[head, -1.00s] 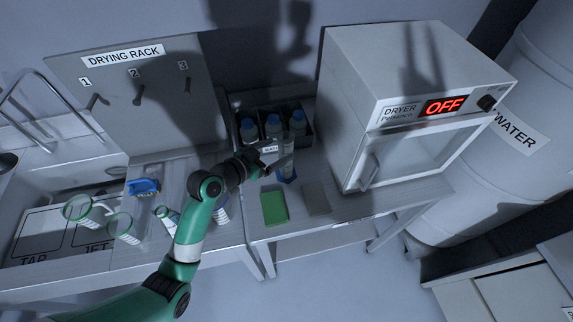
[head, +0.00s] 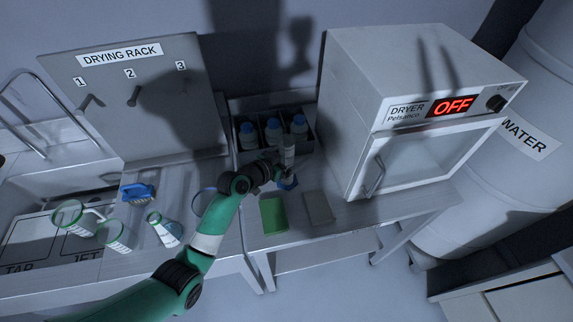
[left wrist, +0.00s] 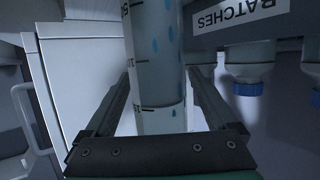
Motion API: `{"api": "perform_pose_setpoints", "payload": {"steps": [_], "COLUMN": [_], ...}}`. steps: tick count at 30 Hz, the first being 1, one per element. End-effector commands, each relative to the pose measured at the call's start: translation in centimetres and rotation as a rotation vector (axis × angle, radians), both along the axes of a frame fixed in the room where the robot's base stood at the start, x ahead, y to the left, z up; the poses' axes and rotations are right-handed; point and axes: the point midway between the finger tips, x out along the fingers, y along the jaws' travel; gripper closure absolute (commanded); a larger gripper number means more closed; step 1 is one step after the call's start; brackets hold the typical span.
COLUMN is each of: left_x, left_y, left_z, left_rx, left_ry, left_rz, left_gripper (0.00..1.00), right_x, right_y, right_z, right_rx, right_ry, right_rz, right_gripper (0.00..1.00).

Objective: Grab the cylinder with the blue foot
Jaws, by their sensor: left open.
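The clear graduated cylinder (head: 288,150) with the blue foot (head: 288,184) stands upright on the bench, in front of the bottle crate. My left gripper (head: 290,167) is at its lower half and hides part of it in the head view. In the left wrist view the cylinder (left wrist: 157,55), marked with scale lines and water drops, lies between the two open fingers (left wrist: 160,100). A gap shows on each side, so the jaws are not closed on it. The foot is not visible in the left wrist view. My right gripper is not in view.
A dark crate with several blue-capped bottles (head: 273,130) stands close behind the cylinder. The dryer (head: 415,110) is to the right. A green pad (head: 273,215) and a grey pad (head: 318,207) lie in front. Green-rimmed glassware (head: 117,237) and a blue brush (head: 138,192) are left.

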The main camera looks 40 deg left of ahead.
Motion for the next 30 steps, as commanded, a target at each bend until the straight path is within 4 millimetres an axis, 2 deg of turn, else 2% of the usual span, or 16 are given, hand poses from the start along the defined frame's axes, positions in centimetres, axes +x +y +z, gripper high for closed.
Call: {"api": "perform_pose_setpoints", "payload": {"steps": [2, 3, 15, 18, 30], "left_x": [-0.02, -0.02, -0.04, -0.05, -0.01], "left_y": [0.00, 0.00, 0.00, 0.00, 0.01], "left_z": [0.05, 0.05, 0.06, 0.06, 0.63], "left_rx": [0.000, 0.000, 0.000, 0.000, 0.001], "left_ry": [0.000, 0.000, 0.000, 0.000, -0.003], "left_rz": [0.000, 0.000, 0.000, 0.000, 0.000], "left_gripper": [0.09, 0.13, 0.85, 1.00, 1.00], "right_x": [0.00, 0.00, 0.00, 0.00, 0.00], "right_y": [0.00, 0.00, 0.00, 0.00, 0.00], "right_z": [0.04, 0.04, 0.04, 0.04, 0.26], "right_rx": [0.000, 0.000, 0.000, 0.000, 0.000], "right_ry": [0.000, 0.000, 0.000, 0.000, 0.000], "right_rz": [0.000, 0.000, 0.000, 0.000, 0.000], "right_gripper": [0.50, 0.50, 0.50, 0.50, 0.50]}}
